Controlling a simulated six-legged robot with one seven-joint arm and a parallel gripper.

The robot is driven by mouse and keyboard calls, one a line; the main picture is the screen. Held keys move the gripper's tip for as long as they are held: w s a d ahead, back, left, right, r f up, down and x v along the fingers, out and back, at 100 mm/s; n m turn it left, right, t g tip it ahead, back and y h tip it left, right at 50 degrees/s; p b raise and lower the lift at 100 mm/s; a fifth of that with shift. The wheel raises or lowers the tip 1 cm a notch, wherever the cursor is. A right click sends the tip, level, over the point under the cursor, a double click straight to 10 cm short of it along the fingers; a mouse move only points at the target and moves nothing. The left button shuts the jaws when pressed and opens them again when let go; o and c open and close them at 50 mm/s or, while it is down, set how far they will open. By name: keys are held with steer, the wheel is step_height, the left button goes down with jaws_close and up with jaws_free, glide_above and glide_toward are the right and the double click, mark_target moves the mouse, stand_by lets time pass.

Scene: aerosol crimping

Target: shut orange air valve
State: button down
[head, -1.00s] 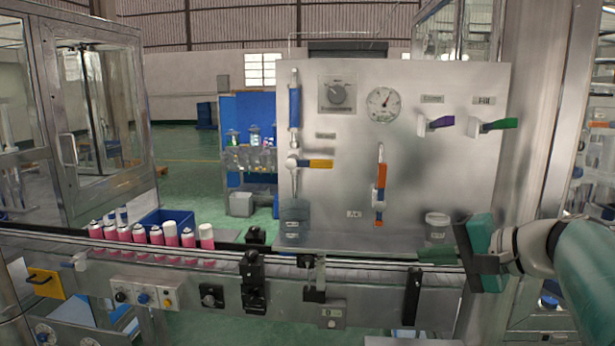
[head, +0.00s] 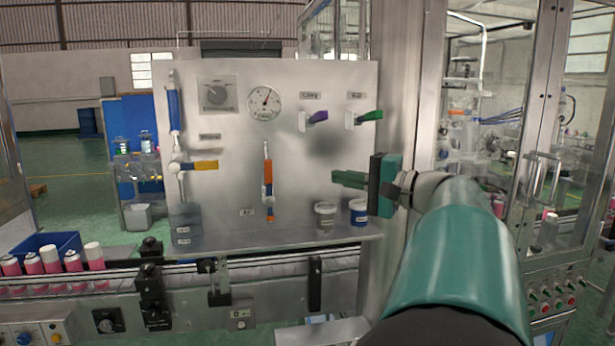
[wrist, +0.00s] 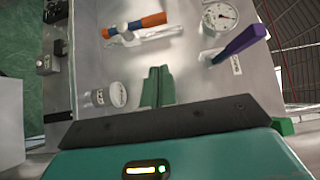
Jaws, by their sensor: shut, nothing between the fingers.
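The orange air valve (head: 267,180) is on the steel panel, its orange handle upright in line with the vertical pipe, above a small label. In the wrist view the orange valve handle (wrist: 138,24) lies at the top, beyond the fingertips. My gripper (head: 337,178) is to the right of the valve, at about its height and apart from it. Its green fingers (wrist: 157,86) are together in the wrist view, with nothing between them.
Purple (head: 318,117) and green (head: 370,115) handles sit above my gripper, and a yellow-handled valve (head: 205,165) is at the left. Two small tubs stand on the ledge below, one white-lidded (head: 325,217), one blue (head: 358,211). A gauge (head: 264,103) is above the orange valve.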

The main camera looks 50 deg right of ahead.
glide_toward(268, 182)
steer(key=w+d+r, duration=0.2)
steer(key=w+d, duration=0.1)
steer(key=d, duration=0.1)
steer(key=w+a, duration=0.3)
steer(key=shift+w+r, duration=0.1)
steer(key=shift+w, duration=0.1)
steer(key=shift+a, duration=0.15)
